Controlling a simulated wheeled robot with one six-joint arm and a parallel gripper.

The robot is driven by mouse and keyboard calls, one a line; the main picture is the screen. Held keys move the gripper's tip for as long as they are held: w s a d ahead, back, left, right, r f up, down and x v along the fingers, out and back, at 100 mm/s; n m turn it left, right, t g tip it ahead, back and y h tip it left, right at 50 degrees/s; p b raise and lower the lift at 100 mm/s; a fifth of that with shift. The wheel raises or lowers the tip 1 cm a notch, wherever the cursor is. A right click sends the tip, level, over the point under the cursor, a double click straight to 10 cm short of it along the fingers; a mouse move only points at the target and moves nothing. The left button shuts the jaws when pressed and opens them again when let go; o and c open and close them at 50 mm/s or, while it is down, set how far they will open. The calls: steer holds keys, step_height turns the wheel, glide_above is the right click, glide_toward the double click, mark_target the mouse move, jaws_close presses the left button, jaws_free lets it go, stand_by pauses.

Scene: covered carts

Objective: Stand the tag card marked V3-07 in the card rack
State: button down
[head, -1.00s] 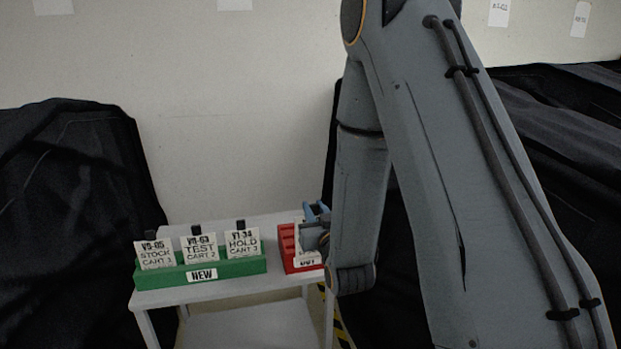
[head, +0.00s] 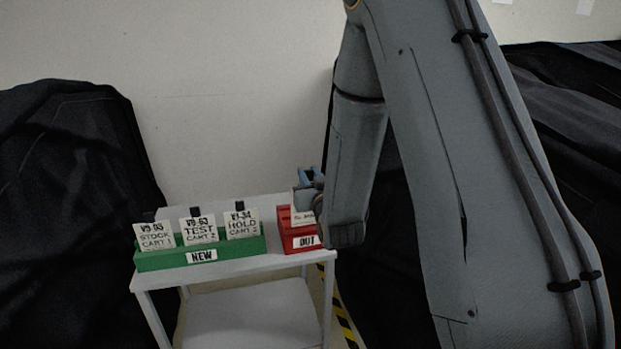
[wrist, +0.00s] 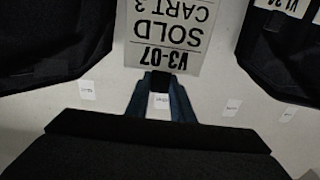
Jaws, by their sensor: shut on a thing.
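The tag card marked V3-07 SOLD CART 3 (wrist: 167,32) hangs from my gripper (wrist: 161,90) by its black tab. Its print appears upside down in the wrist view, and its far end is cut off by the frame edge. In the head view my gripper (head: 309,178) is shut on the card above the red OUT rack (head: 302,242), partly hidden by my arm. I cannot tell whether the card's lower edge is clear of that rack. The green NEW rack (head: 160,262) holds three upright cards marked STOCK (head: 154,236), TEST (head: 199,230) and HOLD (head: 242,224).
Both racks stand on a grey cart top (head: 225,272) with a lower shelf (head: 255,312). Dark covered carts stand to the left (head: 75,190) and right (head: 560,130). A plain wall (head: 220,90) is behind. Black and yellow floor tape (head: 345,325) runs by the cart.

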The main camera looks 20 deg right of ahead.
steer(key=shift+w+f+b, duration=0.6)
steer(key=shift+w+b, duration=0.05)
steer(key=shift+w, duration=2.25)
step_height(320, 180, down, 8)
steer(key=b, duration=0.5)
steer(key=shift+r, duration=0.2)
steer(key=shift+f+b, duration=0.25)
steer(key=shift+b, duration=0.05)
steer(key=shift+f+b, duration=0.3)
steer(key=shift+f, duration=0.05)
steer(key=shift+f+b, duration=0.4)
steer(key=shift+f, duration=0.15)
steer(key=c, duration=1.5)
jaws_free()
steer(key=shift+o, duration=0.2)
steer(key=shift+s, duration=0.1)
steer(key=s+b, duration=0.2)
steer(key=s, duration=0.5)
steer(key=shift+s, duration=0.35)
